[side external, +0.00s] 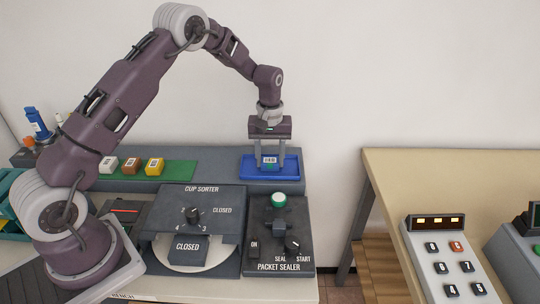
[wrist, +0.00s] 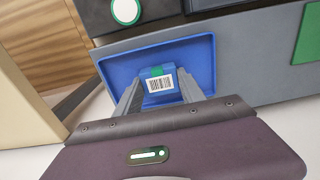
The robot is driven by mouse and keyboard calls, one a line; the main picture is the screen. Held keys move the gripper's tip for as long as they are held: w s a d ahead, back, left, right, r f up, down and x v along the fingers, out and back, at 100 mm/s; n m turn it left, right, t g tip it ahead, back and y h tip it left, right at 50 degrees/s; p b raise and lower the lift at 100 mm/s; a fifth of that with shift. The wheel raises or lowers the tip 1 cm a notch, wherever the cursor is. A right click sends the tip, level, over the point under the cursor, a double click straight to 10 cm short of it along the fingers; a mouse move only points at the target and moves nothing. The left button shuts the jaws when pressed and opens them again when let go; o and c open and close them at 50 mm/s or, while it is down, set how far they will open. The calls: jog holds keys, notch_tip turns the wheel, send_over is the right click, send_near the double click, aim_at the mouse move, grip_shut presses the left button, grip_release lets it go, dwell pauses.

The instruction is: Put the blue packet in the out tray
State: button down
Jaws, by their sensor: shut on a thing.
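The blue packet (side external: 270,161) is between the fingers of my gripper (side external: 270,163), which is shut on it. In the wrist view the packet (wrist: 159,84) shows a white barcode label and a green patch. My gripper (wrist: 160,92) points down at a blue tray (side external: 250,174), which I take as the out tray. The packet is over or inside the tray's outline in both views. The tray's rim shows around it in the wrist view (wrist: 207,60). I cannot tell whether the packet touches the tray floor.
A green mat (side external: 182,171) holds white (side external: 109,164), brown (side external: 131,165) and yellow (side external: 154,166) packets left of the tray. The packet sealer (side external: 280,240) and cup sorter (side external: 200,212) stand in front. A gap separates this bench from the right table (side external: 400,175) with a keypad (side external: 450,260).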

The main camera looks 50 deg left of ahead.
jog(key=shift+f, duration=0.15)
jog(key=c, duration=0.6)
grip_release()
jog(key=shift+o, duration=1.1)
jog(key=shift+r, duration=3.05)
jog(key=shift+r, duration=0.1)
